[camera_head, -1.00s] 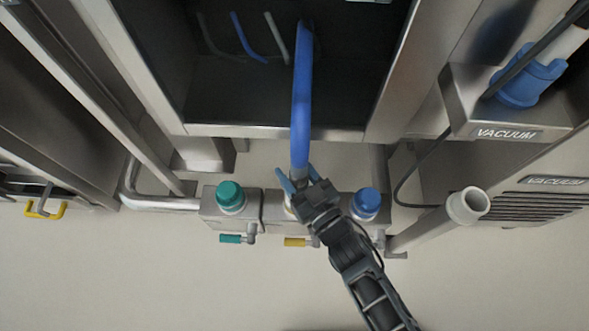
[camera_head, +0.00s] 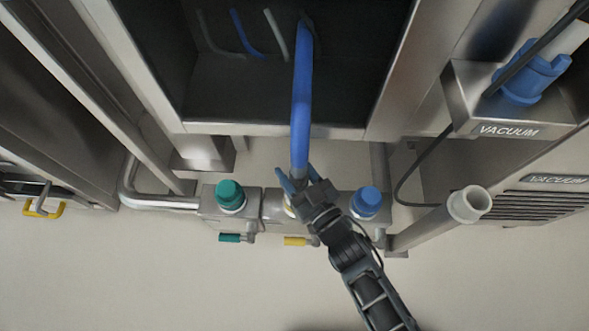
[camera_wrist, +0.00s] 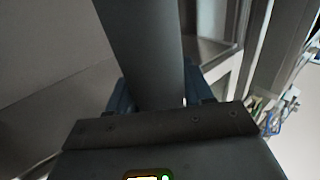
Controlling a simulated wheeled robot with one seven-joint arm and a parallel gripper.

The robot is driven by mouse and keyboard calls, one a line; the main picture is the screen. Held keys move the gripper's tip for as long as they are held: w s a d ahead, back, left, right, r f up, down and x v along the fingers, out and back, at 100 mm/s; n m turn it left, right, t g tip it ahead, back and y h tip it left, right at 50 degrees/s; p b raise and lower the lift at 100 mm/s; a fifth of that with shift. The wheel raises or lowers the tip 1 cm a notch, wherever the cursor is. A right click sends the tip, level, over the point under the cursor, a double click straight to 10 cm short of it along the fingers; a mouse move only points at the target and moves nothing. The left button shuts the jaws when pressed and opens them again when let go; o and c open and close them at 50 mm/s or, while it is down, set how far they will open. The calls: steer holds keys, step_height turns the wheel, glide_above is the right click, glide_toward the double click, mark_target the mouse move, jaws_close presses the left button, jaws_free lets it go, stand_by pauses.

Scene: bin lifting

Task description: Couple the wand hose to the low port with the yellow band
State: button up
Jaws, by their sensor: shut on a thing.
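The blue wand hose (camera_head: 301,100) hangs down from the dark cabinet opening to my gripper (camera_head: 296,182). My gripper is shut on the hose's lower end, right over the middle port. In the wrist view the hose (camera_wrist: 143,50) shows as a grey tube running up from between the fingers (camera_wrist: 160,92). The middle port shows only in part, with a yellow handle (camera_head: 297,241) at its front. My gripper hides its top and band, so I cannot tell whether the hose end is seated on it or just above it.
A green-capped port (camera_head: 231,195) stands to the left and a blue-capped port (camera_head: 367,201) close to the right. A grey vacuum pipe (camera_head: 467,205) and a vacuum holder (camera_head: 500,130) with a black cable are farther right. The floor in front is clear.

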mark_target(304, 187)
steer(key=o, duration=1.4)
steer(key=shift+f, duration=0.1)
steer(key=shift+c, duration=0.2)
steer(key=shift+s, duration=0.1)
steer(key=shift+p+v, duration=1.15)
steer(key=shift+v, duration=2.7)
